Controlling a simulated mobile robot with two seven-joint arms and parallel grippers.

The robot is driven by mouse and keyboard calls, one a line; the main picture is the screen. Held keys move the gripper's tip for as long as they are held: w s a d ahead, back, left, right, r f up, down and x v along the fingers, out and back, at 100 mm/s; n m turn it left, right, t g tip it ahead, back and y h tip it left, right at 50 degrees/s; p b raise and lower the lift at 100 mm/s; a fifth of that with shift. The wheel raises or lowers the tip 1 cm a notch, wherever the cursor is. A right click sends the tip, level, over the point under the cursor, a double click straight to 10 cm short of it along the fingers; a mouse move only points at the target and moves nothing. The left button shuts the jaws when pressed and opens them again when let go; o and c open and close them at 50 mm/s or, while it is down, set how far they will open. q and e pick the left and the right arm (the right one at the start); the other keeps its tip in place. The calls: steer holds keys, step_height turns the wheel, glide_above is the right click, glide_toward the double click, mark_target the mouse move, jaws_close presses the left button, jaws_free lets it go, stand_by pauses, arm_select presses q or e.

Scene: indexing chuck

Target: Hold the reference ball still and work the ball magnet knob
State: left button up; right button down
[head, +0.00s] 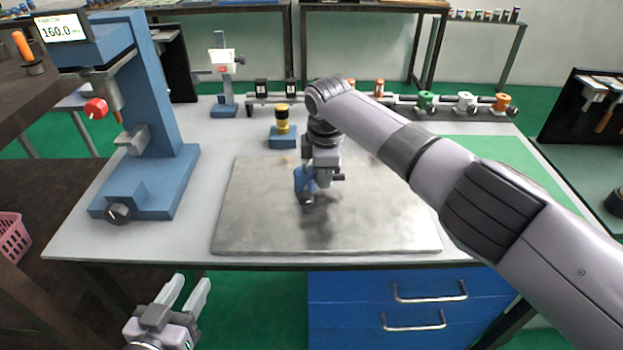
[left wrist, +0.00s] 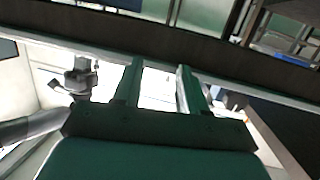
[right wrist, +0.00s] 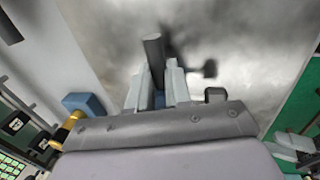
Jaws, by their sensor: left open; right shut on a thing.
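My right gripper (head: 318,178) is low over the metal plate, shut on a small blue piece (head: 302,180) with dark knob-like ends. In the right wrist view a dark grey cylinder (right wrist: 153,48) sticks out past the fingertips (right wrist: 156,82), and a little blue shows between the fingers. The fingers hide most of the held piece. I cannot tell whether it is the ball magnet or which end is its knob, and I make out no reference ball. My left gripper (head: 188,292) is open and empty, in front of and below the table's front edge.
The steel plate (head: 245,225) lies mid-table. A blue gauge stand (head: 165,120) with a black knob (head: 118,212) stands left. Behind are a blue block with a yellow-black piece (head: 282,120), a small stand (head: 222,85) and a rail with coloured knobs (head: 427,100). Blue drawers (head: 350,290) are below.

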arm_select(q)
steer(key=s+f+g, duration=0.2)
steer(key=s+f, duration=0.2)
steer(key=f, duration=0.3)
steer(key=shift+d+f+g, duration=0.2)
steer(key=shift+f+g, duration=0.05)
steer(key=shift+g, duration=0.15)
